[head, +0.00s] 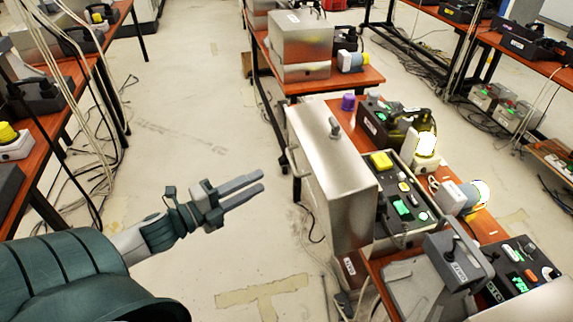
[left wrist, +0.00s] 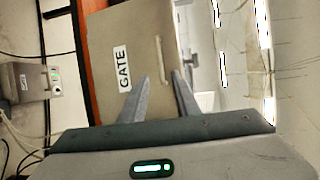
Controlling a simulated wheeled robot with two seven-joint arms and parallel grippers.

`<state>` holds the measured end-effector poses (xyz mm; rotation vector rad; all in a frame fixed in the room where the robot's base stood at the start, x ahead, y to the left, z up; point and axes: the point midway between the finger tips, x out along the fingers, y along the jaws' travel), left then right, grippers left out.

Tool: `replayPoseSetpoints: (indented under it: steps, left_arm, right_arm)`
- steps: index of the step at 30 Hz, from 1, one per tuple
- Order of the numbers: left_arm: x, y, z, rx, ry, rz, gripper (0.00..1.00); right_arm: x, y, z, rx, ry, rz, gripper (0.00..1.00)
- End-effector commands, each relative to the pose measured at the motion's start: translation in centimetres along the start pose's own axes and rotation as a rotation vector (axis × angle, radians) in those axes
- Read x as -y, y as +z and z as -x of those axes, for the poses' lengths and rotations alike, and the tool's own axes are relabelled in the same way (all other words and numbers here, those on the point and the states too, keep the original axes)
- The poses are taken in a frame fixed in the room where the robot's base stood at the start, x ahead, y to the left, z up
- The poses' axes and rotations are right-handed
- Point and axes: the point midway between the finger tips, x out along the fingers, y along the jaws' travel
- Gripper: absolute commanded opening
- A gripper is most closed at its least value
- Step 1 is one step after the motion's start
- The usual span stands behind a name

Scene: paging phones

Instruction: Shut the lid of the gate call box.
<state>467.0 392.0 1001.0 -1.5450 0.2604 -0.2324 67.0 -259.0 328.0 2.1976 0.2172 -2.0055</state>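The gate call box has a large metal lid (head: 318,150) standing up on its left side, with a bar handle (head: 335,128) on it. In the left wrist view a grey panel (left wrist: 132,35) with a black-on-white GATE label (left wrist: 123,68) and a bar handle (left wrist: 159,60) lies ahead of the fingers. To the right of the lid, the box's open control panel (head: 408,190) shows green and yellow parts. My left gripper (head: 262,181) is open and empty, left of the lid and apart from it; its fingers also show in the left wrist view (left wrist: 159,77). My right gripper is not in view.
Another metal box (head: 300,40) stands on the bench behind. A grey unit (head: 412,290) and a black button panel (head: 520,268) sit in front on the bench. Cables hang by the bench legs. The floor (head: 190,100) between the benches is clear.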

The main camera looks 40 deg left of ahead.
Motion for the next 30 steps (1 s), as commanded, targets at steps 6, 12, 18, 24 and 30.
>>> replayPoseSetpoints:
  steps: [6, 12, 18, 24, 30]
  left_arm:
    - [0.2, 0.0, -2.6, 0.0, -0.002, 0.0, 0.29]
    - [0.3, 0.1, -5.0, 0.0, -0.002, -0.001, 0.29]
    - [0.2, 0.1, -7.3, 0.001, -0.001, 0.0, 0.29]
    - [0.2, 0.0, -9.3, 0.001, 0.0, 0.002, 0.29]
    - [0.0, 0.0, -10.5, 0.0, 0.0, 0.001, 0.29]
  right_arm:
    - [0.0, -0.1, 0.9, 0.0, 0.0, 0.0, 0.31]
    - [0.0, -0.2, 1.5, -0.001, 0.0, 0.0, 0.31]
    - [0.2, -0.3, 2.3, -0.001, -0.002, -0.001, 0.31]
    - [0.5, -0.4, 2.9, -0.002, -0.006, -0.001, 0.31]
    - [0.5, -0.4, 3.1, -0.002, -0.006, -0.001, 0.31]
